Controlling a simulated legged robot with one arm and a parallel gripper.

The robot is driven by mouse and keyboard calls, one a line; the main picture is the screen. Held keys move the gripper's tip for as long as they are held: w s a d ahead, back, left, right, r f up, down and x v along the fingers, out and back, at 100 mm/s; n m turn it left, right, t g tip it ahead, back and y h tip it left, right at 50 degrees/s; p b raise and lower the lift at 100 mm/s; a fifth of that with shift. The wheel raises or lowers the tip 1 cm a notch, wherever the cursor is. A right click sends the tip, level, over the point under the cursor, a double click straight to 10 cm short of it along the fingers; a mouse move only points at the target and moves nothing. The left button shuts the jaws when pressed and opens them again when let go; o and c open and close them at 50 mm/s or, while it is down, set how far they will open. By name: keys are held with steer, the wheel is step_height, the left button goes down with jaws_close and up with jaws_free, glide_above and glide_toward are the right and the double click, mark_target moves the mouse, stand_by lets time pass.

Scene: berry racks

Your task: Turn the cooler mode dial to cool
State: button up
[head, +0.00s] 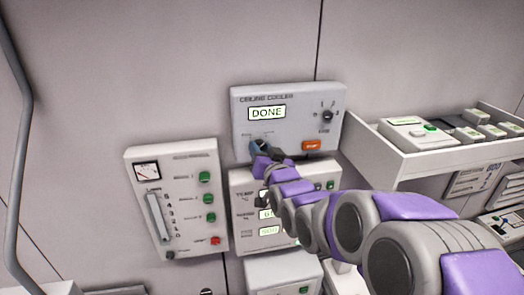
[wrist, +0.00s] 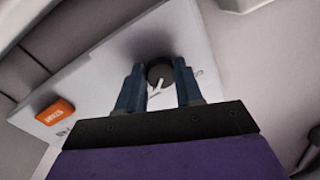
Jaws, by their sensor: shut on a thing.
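The ceiling cooler panel (head: 290,95) is a pale wall box with a display (head: 267,112) reading DONE. My gripper (head: 258,147) reaches its lower left corner and hides most of the dial there. In the wrist view a dark round dial (wrist: 160,70) with a white pointer sits between the two blue fingers of my gripper (wrist: 158,82), which is shut on it. The pointer runs downward, tilted slightly left, in that view. The small labels around the dial are too blurred to read. A second dial (head: 327,115) is at the panel's upper right.
An orange button (head: 312,146) is at the panel's lower right; it also shows in the wrist view (wrist: 55,114). A control box with a slider and green buttons (head: 178,200) is at left. A white shelf tray (head: 395,160) juts out at right. My arm covers part of the lower panel (head: 238,185).

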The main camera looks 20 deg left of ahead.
steer(key=shift+f+n+b, duration=0.15)
steer(key=shift+n+b, duration=0.25)
steer(key=shift+b, duration=0.1)
steer(key=n+h+b, duration=0.1)
steer(key=n+b, duration=0.3)
steer(key=n, duration=0.3)
steer(key=shift+b, duration=0.35)
steer(key=n, duration=0.4)
steer(key=shift+h+b, duration=0.3)
steer(key=shift+b, duration=0.05)
steer(key=n, duration=0.4)
steer(key=shift+r+n+h, duration=0.2)
steer(key=shift+n+h, duration=0.1)
steer(key=shift+n, duration=0.1)
steer(key=shift+s+f, duration=0.1)
